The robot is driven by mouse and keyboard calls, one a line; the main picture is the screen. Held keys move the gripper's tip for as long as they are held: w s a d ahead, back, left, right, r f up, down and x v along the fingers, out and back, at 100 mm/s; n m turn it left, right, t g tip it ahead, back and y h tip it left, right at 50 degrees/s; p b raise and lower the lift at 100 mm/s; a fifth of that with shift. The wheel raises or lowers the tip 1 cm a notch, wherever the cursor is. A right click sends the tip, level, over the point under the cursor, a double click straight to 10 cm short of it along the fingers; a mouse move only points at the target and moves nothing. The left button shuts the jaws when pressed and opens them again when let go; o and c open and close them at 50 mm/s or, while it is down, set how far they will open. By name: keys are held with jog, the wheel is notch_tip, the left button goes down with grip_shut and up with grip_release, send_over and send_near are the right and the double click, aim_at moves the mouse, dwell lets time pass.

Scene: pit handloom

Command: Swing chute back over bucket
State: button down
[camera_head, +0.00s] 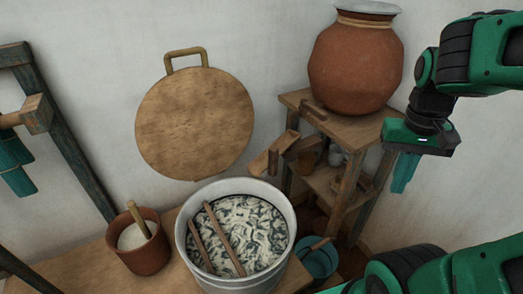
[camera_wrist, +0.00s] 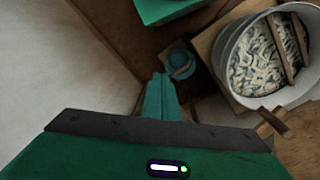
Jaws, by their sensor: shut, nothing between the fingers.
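The wooden chute (camera_head: 266,160) juts from the pot stand toward the metal bucket (camera_head: 188,256). In the head view its near end appears just behind the bucket's back rim; I cannot tell if it reaches over it. In the wrist view a wooden piece, apparently the chute (camera_wrist: 272,122), shows beside the bucket (camera_wrist: 240,94). The bucket holds pale, dark-streaked wet yarn with two sticks across it. My gripper (camera_head: 401,185) is shut and empty, pointing down to the right of the stand, apart from the chute. Its fingers (camera_wrist: 160,84) also show in the wrist view.
A large clay pot (camera_head: 355,67) stands on the wooden stand (camera_head: 352,131). A teal pail (camera_head: 318,262) is low, right of the bucket. A clay cup (camera_head: 141,256) with a stick stands left. A round wooden board (camera_head: 195,125) leans on the wall.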

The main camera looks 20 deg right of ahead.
jog(key=w+a+r+h, duration=0.2)
jog(key=w+a, duration=0.3)
jog(key=w, duration=0.4)
jog(key=w+a+r+h, duration=0.2)
jog(key=w+a, duration=0.3)
jog(key=w, duration=0.5)
jog(key=shift+n+t+h, duration=0.4)
jog(key=shift+t+h, duration=0.2)
jog(key=shift+h, duration=0.2)
jog(key=w+a, duration=0.1)
jog(key=a, duration=0.3)
jog(key=w+a, duration=0.2)
jog(key=a, duration=0.2)
jog(key=w+a, duration=0.1)
jog(key=a, duration=0.3)
jog(key=shift+w, duration=0.4)
jog(key=a+t+h, duration=0.1)
jog(key=a, duration=1.2)
jog(key=shift+s+a+f+t, duration=0.2)
jog(key=shift+f+t, duration=0.1)
jog(key=shift+f, duration=0.1)
jog(key=shift+f, duration=0.1)
send_over(259, 170)
jog(key=a, duration=0.1)
jog(key=f, duration=0.7)
jog(key=shift+w+a+f, duration=0.15)
jog(key=shift+w+f, duration=0.2)
jog(key=shift+f, duration=0.05)
jog(key=shift+s+d, duration=0.25)
jog(key=shift+d, duration=0.4)
